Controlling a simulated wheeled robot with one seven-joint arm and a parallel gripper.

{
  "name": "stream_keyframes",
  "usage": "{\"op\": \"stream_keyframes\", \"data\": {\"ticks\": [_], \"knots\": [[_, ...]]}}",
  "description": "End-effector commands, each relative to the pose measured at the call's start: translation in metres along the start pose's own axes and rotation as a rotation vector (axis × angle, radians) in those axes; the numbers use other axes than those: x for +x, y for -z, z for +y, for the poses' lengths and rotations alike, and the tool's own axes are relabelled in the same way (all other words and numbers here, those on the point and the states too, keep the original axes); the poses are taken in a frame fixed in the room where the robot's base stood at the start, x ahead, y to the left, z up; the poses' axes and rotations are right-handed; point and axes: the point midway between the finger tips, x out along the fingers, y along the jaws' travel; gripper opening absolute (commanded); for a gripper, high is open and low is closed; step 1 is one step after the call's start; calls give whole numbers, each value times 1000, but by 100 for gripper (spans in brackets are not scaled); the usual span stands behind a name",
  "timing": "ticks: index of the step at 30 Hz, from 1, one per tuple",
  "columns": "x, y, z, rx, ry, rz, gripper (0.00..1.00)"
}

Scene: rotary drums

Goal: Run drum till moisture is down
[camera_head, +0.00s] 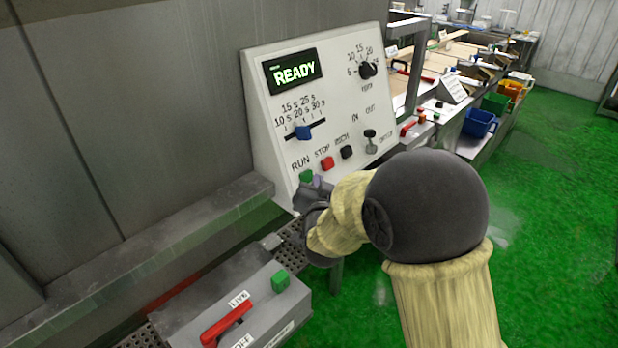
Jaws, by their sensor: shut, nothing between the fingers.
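A white sloped control panel (349,107) stands at the upper middle. A blue slider (303,132) sits on a scale below the display. A green button (306,176) under RUN, a red button (327,163) under STOP and a black button (347,152) form a row, with a small lever switch (371,140) to the right. My gripper (308,186) is shut at the green RUN button; I cannot tell whether it touches. No drum is recognisable.
A grey box (187,325) with a red handle (226,321) and a green button (280,281) lies at the lower left, beside a ledge (140,245). Benches and colored bins, including a blue bin (479,123), stand at the upper right. Green floor (560,190) is clear at right.

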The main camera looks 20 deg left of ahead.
Motion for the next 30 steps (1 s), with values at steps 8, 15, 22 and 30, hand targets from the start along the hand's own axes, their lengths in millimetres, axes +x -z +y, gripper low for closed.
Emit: {"op": "stream_keyframes", "data": {"ticks": [8,15,22,30], "knots": [[0,0,0,0,0,0,0],[0,0,0,0,0,0,0],[4,-4,-3,1,0,2,0],[6,-4,-5,0,0,0,0]]}}
